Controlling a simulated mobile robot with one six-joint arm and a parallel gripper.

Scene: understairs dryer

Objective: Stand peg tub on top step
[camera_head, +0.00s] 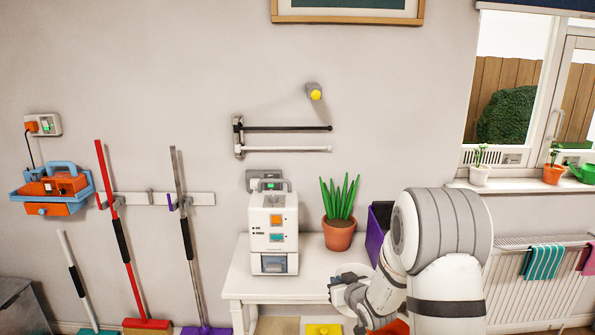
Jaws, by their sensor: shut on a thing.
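My gripper (348,293) is low in the picture, right of centre, in front of the white table's right part. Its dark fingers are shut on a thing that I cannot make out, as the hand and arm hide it. I cannot pick out the peg tub for certain. A pale rounded thing (352,269) shows just behind the gripper. An orange thing (397,328) shows partly below my arm. No steps can be clearly told; a yellow-topped piece (323,329) is cut off at the bottom edge.
On the white table (240,283) stand a white machine (273,230) and a potted plant (339,229). A purple box (376,232) is partly behind my arm. A radiator (530,280) is at the right.

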